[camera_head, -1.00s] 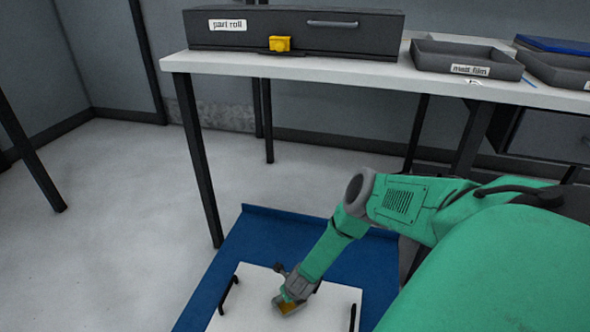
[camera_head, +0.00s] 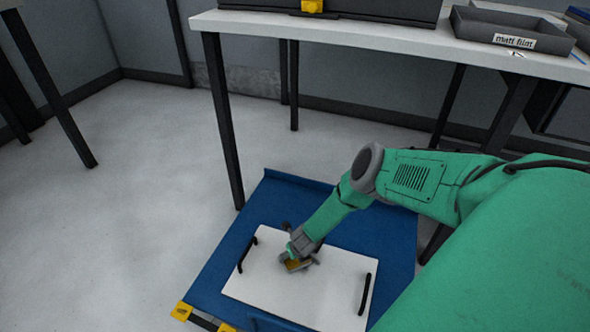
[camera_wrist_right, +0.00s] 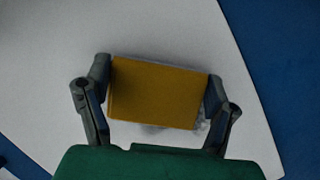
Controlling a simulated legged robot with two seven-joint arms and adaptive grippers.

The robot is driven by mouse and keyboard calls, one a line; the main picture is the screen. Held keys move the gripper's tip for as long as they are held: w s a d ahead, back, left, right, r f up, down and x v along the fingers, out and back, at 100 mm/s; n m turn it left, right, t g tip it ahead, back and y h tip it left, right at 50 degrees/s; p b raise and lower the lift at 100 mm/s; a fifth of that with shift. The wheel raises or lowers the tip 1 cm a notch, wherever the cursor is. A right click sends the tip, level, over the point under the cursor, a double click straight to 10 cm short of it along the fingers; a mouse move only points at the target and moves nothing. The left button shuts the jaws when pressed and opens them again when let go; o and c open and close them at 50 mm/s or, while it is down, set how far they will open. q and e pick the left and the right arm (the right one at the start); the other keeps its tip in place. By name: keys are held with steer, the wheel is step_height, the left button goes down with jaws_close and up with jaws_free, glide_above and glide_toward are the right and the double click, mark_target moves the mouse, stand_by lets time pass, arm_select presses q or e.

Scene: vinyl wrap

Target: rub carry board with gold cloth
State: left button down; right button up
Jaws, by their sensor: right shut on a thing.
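The carry board (camera_head: 325,290) is a white panel with a black handle near each short end, lying on a blue surface. My right gripper (camera_head: 298,257) is over the upper left part of the board. It is shut on the gold cloth (camera_wrist_right: 158,92), a flat gold rectangle between its two fingers in the right wrist view. The cloth (camera_head: 296,266) is at the board's surface; I cannot tell how firmly it touches. A grey smudgy patch (camera_wrist_right: 150,128) shows on the board along the cloth's lower edge. My left gripper is not in view.
The blue surface (camera_head: 390,230) has a raised edge and yellow corner pieces (camera_head: 182,311) at the front left. A white table (camera_head: 330,32) stands behind, with a dark case and a tray labelled matt film (camera_head: 510,38). The floor at left is clear.

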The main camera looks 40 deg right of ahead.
mark_target(326, 263)
steer(key=shift+w+d, duration=0.2)
steer(key=shift+d, duration=0.35)
steer(key=shift+s+d+p, duration=0.45)
steer(key=shift+s+p, duration=0.2)
steer(key=shift+s, duration=0.2)
steer(key=shift+s+d+f+p, duration=0.1)
steer(key=shift+s+d+p, duration=0.15)
steer(key=shift+s, duration=0.3)
steer(key=shift+s+d+f+p, duration=0.1)
steer(key=shift+s+d+p, duration=0.1)
steer(key=shift+s, duration=0.35)
steer(key=shift+s+d+r+p, duration=0.1)
steer(key=shift+s+d+p, duration=0.25)
steer(key=shift+s, duration=0.3)
steer(key=shift+s+d+r+p, duration=0.1)
steer(key=shift+s+d+p, duration=0.25)
steer(key=shift+s, duration=0.3)
steer(key=shift+s+d+p, duration=0.2)
steer(key=shift+s+d, duration=0.15)
steer(key=shift+s, duration=0.3)
steer(key=shift+s+d+p, duration=0.15)
steer(key=shift+s+d, duration=0.2)
steer(key=shift+s, duration=0.25)
steer(key=shift+s+d, duration=0.3)
steer(key=shift+s, duration=0.35)
